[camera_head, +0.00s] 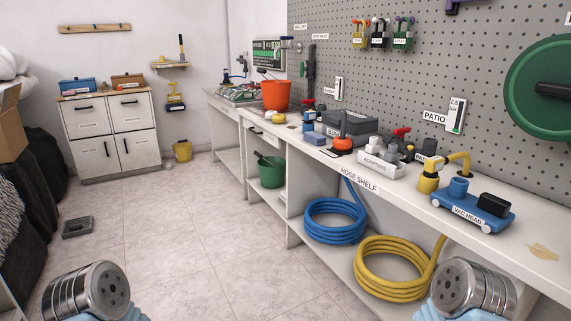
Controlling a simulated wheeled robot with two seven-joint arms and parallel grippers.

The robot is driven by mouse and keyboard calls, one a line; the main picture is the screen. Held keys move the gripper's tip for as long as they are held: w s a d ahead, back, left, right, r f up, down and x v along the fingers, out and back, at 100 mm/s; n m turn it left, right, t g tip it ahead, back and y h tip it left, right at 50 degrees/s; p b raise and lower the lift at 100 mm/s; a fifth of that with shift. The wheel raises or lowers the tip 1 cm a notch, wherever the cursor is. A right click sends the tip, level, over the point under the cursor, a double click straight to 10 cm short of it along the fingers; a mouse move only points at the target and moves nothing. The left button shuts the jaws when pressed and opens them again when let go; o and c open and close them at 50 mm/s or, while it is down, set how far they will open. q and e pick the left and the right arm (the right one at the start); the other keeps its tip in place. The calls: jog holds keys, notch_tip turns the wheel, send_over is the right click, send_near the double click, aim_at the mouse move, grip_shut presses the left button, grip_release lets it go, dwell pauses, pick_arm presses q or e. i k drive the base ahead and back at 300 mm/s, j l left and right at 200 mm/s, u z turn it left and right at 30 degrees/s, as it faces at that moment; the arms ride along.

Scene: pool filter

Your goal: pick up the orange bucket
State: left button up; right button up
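The orange bucket (275,97) stands upright on the far part of the long white workbench (545,252), near its back edge by the pegboard. A dark handle-like piece shows at its rim, and I cannot see into it. Parts of my two arms, with round metal ends, show at the bottom left and bottom right corners. No gripper fingers show on either side, and both arm parts are far from the bucket.
A green bucket (271,171) sits on the lower shelf, near blue (335,235) and yellow (365,282) hoses. The bench holds an adapters tray (368,166) and a vac head (470,217). The tiled floor is mostly clear; a grey block (77,228) lies at left.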

aim_at(276, 94)
jog(key=i+j+z, duration=0.2)
jog(key=i+z, duration=0.15)
jog(key=i+j+z, duration=0.3)
jog(key=i, duration=0.15)
jog(key=i+j+z, duration=0.35)
jog(key=j+u, duration=0.1)
jog(key=j, duration=0.4)
jog(key=i+j+u, duration=0.1)
jog(key=j, duration=0.4)
jog(key=i+j+u, duration=0.15)
jog(key=j, duration=0.35)
jog(key=i+j+u, duration=0.1)
jog(key=j, duration=0.4)
jog(key=j+z, duration=0.1)
jog(key=z, duration=0.35)
jog(key=j+z, duration=0.15)
jog(key=z, duration=0.35)
jog(key=j+z, duration=0.45)
jog(key=j, duration=0.35)
jog(key=j+z, duration=0.45)
jog(key=j, duration=0.35)
